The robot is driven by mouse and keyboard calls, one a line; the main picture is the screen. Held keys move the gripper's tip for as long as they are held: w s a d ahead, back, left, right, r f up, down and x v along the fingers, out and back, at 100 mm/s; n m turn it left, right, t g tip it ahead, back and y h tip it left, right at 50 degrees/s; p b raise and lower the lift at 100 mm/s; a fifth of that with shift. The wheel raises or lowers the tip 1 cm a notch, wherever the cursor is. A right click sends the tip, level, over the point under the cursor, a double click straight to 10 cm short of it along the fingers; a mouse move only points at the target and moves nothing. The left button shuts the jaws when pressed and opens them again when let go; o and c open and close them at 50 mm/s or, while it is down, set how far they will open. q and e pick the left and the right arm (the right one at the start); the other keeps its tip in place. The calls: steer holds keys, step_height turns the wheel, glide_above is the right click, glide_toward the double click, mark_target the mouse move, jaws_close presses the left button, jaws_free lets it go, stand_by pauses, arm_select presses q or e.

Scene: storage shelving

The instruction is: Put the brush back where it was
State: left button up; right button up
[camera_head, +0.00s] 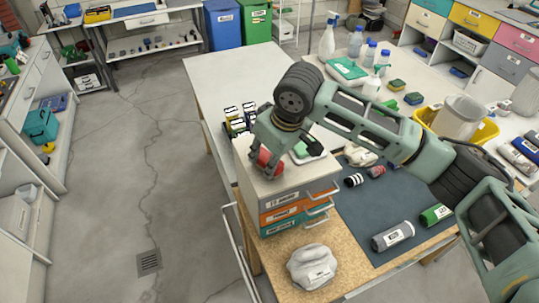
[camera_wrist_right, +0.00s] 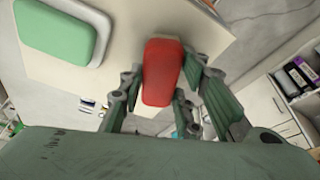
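A red block-shaped thing, probably the brush (camera_head: 268,162), is at the top of a small drawer cabinet (camera_head: 280,182). Its red face also shows in the right wrist view (camera_wrist_right: 163,72), with a whitish bit beside its lower part. My right gripper (camera_head: 264,158) points down over the cabinet top; in its wrist view the fingers (camera_wrist_right: 163,90) stand close against both sides of the red brush. I cannot tell whether the brush touches the cabinet top. My left gripper is not in view.
A green-and-white block (camera_wrist_right: 58,30) lies on the cabinet top beside the gripper. A dark mat (camera_head: 385,215) with cans, a white cloth-like bundle (camera_head: 312,267), spray bottles (camera_head: 327,40) and a yellow tray (camera_head: 485,131) are around. The white tabletop (camera_head: 235,75) behind is largely clear.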

steer(key=o, duration=0.4)
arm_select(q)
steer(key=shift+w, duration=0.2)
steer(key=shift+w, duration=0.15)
arm_select(e)
steer(key=shift+r, duration=0.3)
arm_select(q)
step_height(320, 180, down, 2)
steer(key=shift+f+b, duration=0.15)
steer(key=shift+b, duration=1.05)
arm_select(e)
steer(key=v, duration=1.1)
steer(key=shift+s+r, duration=0.1)
steer(key=shift+r, duration=0.25)
steer(key=shift+f, duration=0.1)
